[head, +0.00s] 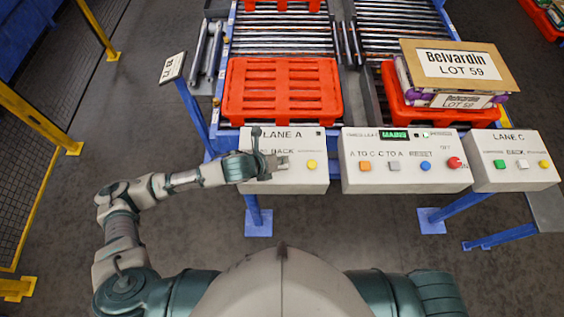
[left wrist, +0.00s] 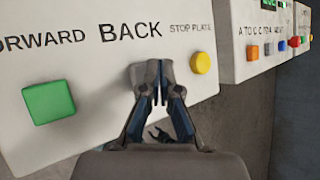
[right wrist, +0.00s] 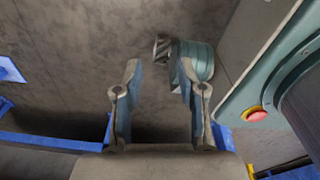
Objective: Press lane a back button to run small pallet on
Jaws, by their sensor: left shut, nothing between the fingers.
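The lane A control box (head: 312,178) stands in front of the left conveyor. My left gripper (head: 279,163) is shut and empty at its face, under the word BACK. In the left wrist view the fingertips (left wrist: 158,77) cover the place of the back button, so I cannot tell if they touch it. The green forward button (left wrist: 48,101) is left of them and the yellow stop plate button (left wrist: 200,63) right. A red pallet (head: 283,92) lies empty on lane A's near end. My right gripper (right wrist: 155,78) is open and empty, away from the boxes.
A middle box (head: 405,178) with several buttons and a lane C box (head: 515,178) stand to the right. Labelled cartons (head: 460,66) sit on another red pallet. Yellow fencing (head: 38,120) runs along the left. A small sign post (head: 173,67) stands beside lane A.

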